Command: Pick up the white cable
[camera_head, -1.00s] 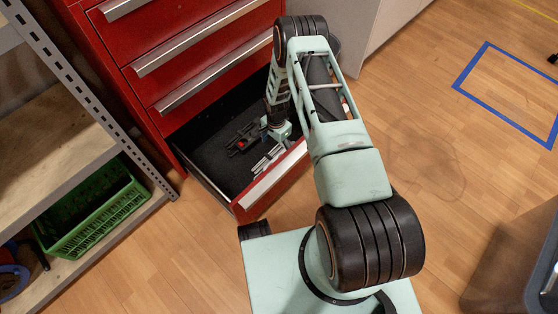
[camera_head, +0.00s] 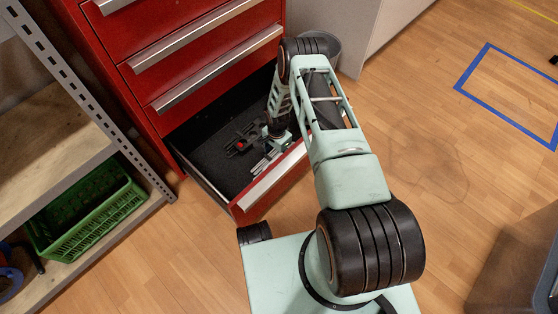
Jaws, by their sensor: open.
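My gripper (camera_head: 268,148) is down inside the open bottom drawer (camera_head: 215,153) of the red cabinet, at its front right part. It is open, but small and partly hidden by my arm, so its fingertips are hard to make out. Pale, thin shapes lie around and just below it on the black drawer floor. I cannot tell whether one of them is the white cable. No white cable can be made out with certainty. I cannot tell whether the gripper touches anything.
A dark tool with a red part (camera_head: 240,146) lies in the drawer left of my gripper. The drawer's red front (camera_head: 270,180) stands close to my arm. A metal shelf (camera_head: 100,118) with a green crate (camera_head: 85,226) is at left. A grey bin (camera_head: 324,50) stands behind my arm.

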